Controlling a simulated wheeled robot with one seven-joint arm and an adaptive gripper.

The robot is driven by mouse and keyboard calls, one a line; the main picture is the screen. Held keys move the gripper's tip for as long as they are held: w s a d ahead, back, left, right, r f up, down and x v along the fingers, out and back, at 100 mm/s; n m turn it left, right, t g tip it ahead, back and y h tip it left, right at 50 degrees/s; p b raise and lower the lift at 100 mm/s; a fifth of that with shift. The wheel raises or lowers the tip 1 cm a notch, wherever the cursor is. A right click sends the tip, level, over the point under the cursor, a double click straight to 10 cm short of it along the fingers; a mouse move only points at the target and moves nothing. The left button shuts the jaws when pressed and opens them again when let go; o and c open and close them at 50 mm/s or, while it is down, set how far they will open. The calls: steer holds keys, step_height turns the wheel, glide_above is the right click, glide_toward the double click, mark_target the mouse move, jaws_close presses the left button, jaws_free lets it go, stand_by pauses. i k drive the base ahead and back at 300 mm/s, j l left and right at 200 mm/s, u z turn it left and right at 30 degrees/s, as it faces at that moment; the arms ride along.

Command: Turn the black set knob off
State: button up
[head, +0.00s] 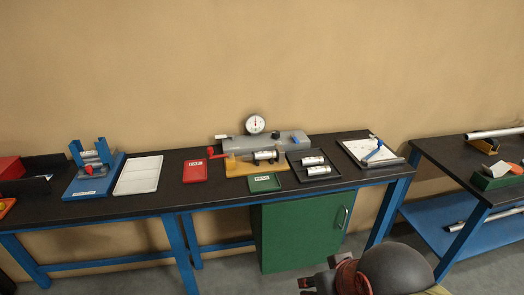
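A grey bench device (240,144) with a round white dial gauge (256,124) stands at the back of the black-topped table. A small dark part (275,134) on top of it, right of the gauge, may be the black set knob; it is too small to tell its setting. A tan fixture (240,167) with a red handle (217,154) and a metal cylinder (265,155) sits in front of the device. My gripper (308,284) is partly in view at the bottom edge, well below and in front of the table, apart from the device. Its fingers are not clear.
On the table (110,207) are a blue fixture (85,186), a white tray (138,186), a red tray (195,175), a green tray (265,187), a black tray (325,178) with cylinders and a clipboard (358,147). A green cabinet (300,235) stands below.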

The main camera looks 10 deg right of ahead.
mark_target(275, 133)
steer(key=i+l, duration=0.15)
steer(key=i, duration=0.3)
steer(key=i+l, duration=0.15)
steer(key=i, duration=0.35)
steer(key=i+l, duration=0.15)
steer(key=i, duration=0.3)
steer(key=i+l, duration=0.1)
steer(key=i, duration=0.4)
